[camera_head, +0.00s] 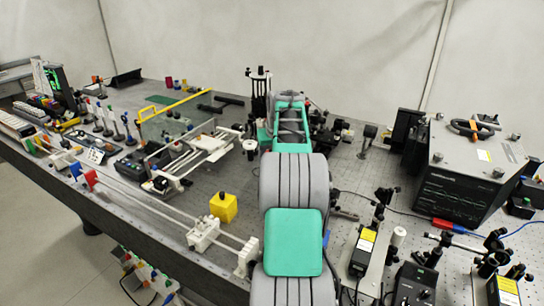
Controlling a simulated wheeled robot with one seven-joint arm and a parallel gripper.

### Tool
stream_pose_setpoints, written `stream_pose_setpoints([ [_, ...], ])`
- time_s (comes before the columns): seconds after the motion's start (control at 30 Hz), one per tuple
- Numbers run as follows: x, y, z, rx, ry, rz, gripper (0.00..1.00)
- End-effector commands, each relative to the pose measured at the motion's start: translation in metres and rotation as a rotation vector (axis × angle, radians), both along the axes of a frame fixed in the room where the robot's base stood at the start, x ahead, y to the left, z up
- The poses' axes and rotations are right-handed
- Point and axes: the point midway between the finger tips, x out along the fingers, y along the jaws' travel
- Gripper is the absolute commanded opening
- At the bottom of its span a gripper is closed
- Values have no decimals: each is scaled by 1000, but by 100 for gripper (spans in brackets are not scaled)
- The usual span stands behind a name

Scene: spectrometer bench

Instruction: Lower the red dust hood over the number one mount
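A small red piece (90,180) stands on the long white rail assembly at the left, beside a blue piece (75,169). It may be the red dust hood, but it is too small to tell. A yellow cube-shaped cover (223,208) with a dark knob stands on the bench near the rail's right end. White blocks (203,236) sit on the rail; I cannot read any number on them, so I cannot tell which mount is number one. My grey and green arm reaches forward over the middle of the bench. It hides my gripper and the bench behind it.
A large dark box (470,172) stands at the right, with a red piece (446,225) and cables by its base. Laser modules (364,250) and posts crowd the front right. A yellow-edged clear panel (178,118) stands at the left. Bare bench shows around the yellow cover.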

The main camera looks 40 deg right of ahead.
Motion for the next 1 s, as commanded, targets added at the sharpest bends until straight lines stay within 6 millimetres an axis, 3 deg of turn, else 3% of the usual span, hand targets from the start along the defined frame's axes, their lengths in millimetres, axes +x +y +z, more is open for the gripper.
stream_pose_setpoints([
  [0.67, 0, 0, -2, 0, 0, 0, 17],
  [0.7, 0, 0, -2, 0, 0, 0, 57],
  [1.0, 0, 0, -2, 0, 0, 0, 81],
])
